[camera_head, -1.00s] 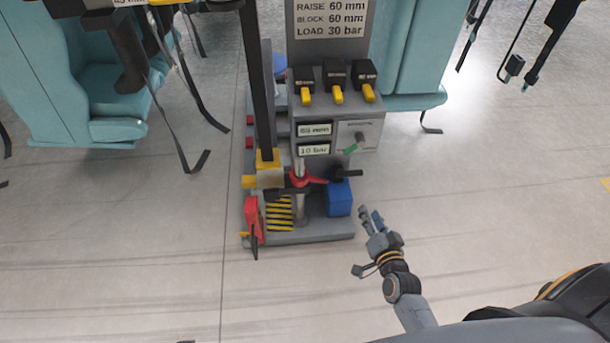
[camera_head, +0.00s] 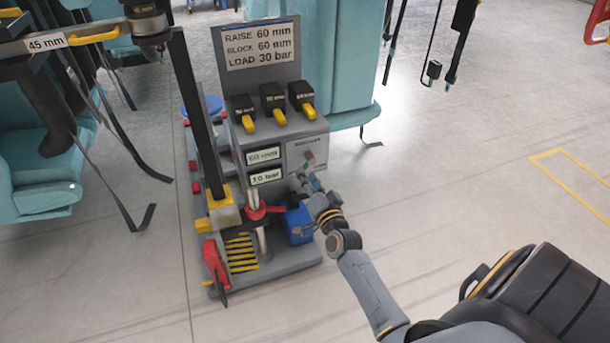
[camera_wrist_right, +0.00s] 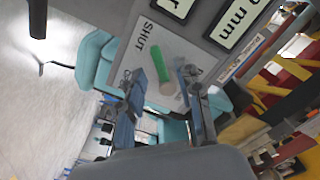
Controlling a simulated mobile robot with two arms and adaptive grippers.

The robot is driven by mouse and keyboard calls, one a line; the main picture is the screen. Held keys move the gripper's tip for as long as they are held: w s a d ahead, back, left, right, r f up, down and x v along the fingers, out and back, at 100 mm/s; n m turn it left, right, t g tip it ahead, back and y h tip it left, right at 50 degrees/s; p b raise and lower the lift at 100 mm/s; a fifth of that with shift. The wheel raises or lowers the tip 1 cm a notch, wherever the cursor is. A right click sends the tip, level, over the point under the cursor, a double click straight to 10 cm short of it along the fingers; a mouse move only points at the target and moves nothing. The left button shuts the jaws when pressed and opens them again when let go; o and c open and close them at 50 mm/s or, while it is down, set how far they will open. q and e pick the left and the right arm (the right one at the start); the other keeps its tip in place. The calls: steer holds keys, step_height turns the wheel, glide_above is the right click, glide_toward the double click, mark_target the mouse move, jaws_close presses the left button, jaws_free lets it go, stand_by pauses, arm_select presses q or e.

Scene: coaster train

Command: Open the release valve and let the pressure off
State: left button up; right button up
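The release valve panel (camera_head: 307,153) is on the right of the grey machine's face. Its short green handle (camera_wrist_right: 158,72) shows in the right wrist view, beside the word SHUT on the pale plate. My right gripper (camera_head: 310,182) is just in front of the valve. In the right wrist view its fingers (camera_wrist_right: 163,80) are apart, one on each side of the green handle, with gaps visible. The gripper partly hides the valve in the head view. The pressure display (camera_head: 267,177) below the mm display (camera_head: 264,155) reads 10 bar. My left gripper is not in view.
A blue block (camera_head: 298,222) and a red lever (camera_head: 258,212) are below the panel. Several black switches with yellow tips (camera_head: 272,98) line the top. A sign (camera_head: 259,46) reads RAISE 60 mm, BLOCK 60 mm, LOAD 30 bar. Teal seats hang behind. The floor at right is clear.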

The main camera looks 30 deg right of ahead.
mark_target(304, 164)
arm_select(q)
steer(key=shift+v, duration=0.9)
arm_select(e)
steer(key=shift+x, duration=1.25)
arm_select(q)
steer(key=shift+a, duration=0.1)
arm_select(e)
jaws_close()
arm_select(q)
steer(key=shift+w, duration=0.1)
